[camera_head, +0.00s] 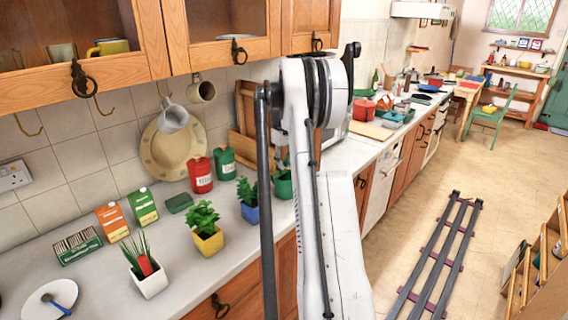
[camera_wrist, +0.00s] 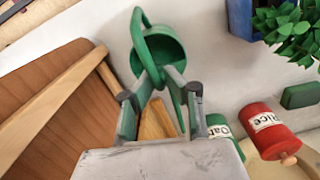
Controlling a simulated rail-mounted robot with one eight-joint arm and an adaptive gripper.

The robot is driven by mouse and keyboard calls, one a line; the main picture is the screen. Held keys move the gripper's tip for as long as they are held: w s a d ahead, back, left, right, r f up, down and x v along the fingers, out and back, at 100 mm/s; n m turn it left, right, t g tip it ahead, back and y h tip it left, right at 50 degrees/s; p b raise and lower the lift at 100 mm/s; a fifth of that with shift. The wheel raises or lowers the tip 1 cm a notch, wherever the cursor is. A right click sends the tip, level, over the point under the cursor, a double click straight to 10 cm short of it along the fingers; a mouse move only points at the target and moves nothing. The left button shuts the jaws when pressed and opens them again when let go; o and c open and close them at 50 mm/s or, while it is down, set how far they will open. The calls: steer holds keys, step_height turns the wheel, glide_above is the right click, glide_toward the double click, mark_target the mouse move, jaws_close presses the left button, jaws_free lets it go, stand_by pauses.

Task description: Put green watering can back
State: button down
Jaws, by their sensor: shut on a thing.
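The green watering can (camera_wrist: 165,50) shows in the wrist view with its open top and a curved green handle. In the head view part of it (camera_head: 283,187) shows at the counter, just right of the blue plant pot, and my arm hides the rest. My gripper (camera_wrist: 157,78) is shut on the watering can's handle, with the fingertips meeting on the green part. In the head view my gripper is hidden behind my arm. I cannot tell whether the can touches the counter.
Beside the can are a blue pot plant (camera_head: 249,205), a yellow pot plant (camera_head: 207,236), a red Rice canister (camera_head: 200,172) and a green canister (camera_head: 224,162). Wooden boards (camera_wrist: 50,110) stand close to the gripper. Wall cupboards (camera_head: 220,35) hang above the counter (camera_head: 200,280).

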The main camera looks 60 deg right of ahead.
steer(key=shift+f, duration=0.1)
steer(key=c, duration=2.2)
jaws_free()
steer(key=o, duration=0.4)
steer(key=r+b, duration=0.1)
steer(key=r, duration=1.1)
steer(key=shift+w+r, duration=0.2)
